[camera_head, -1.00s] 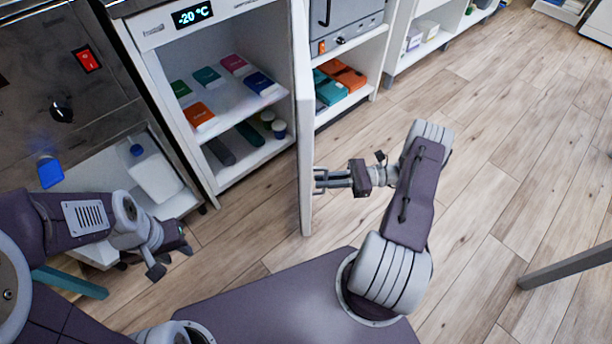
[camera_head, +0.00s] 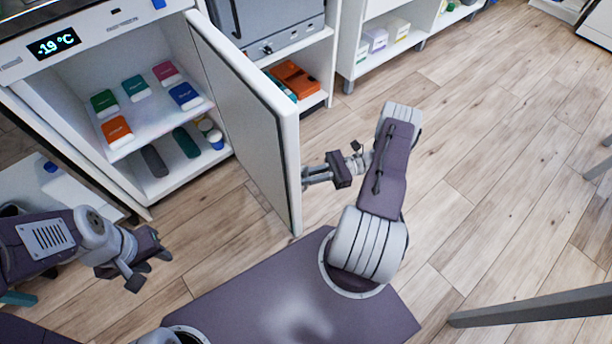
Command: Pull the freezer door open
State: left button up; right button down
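The freezer (camera_head: 18,62) stands at the upper left with its display reading -19 °C. Its door (camera_head: 245,125) stands wide open, swung out to the right, with its inner face and free edge in view. The handle on the outer face is not clearly visible. My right gripper (camera_head: 306,177) is at the outer side of the door, near the free edge, with its fingers pointing at the door. Whether it grips a handle cannot be told. My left gripper (camera_head: 150,268) is open and empty at the lower left, in front of the freezer and apart from it.
Coloured packs (camera_head: 117,131) lie on the freezer shelf, with tubs and rolls below. A grey appliance (camera_head: 270,25) and orange packs (camera_head: 296,78) sit on shelving behind the door. A grey bar (camera_head: 530,308) crosses the lower right. The wooden floor (camera_head: 480,180) is clear at right.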

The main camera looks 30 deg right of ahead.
pick_arm(q)
jog(key=shift+d, duration=0.3)
pick_arm(e)
jog(key=shift+d, duration=0.25)
jog(key=c, duration=1.5)
grip_release()
jog(key=shift+o, duration=0.2)
jog(key=shift+d, duration=0.1)
pick_arm(q)
jog(key=shift+r, duration=0.2)
pick_arm(e)
jog(key=v, duration=0.9)
